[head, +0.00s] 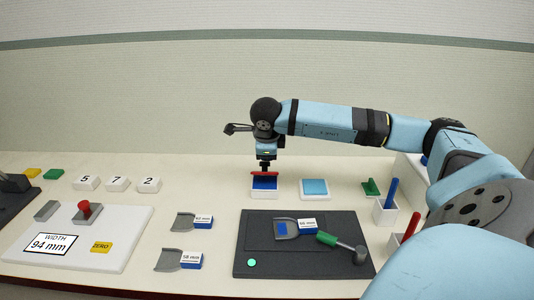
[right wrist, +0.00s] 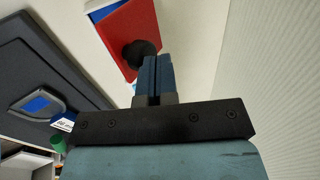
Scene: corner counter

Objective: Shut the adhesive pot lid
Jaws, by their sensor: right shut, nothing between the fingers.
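The adhesive pot (head: 264,194) is a small white box at the back middle of the counter, with dark blue (head: 264,183) showing inside its top. Its red lid (head: 265,173) stands above the blue, so the pot is at least partly open. In the right wrist view the red lid (right wrist: 118,38) carries a black knob (right wrist: 140,54). My right gripper (head: 265,165) points down over the lid. It is shut and empty, its fingertips (right wrist: 150,60) close to the knob; I cannot tell whether they touch. My left gripper is not in view.
A white box with a light blue top (head: 314,189) stands right of the pot. Further right are a green piece (head: 370,187) and white holders with blue and red sticks. A dark tray (head: 300,262) lies in front, a width gauge board (head: 120,235) at left. Bare counter lies left of the pot.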

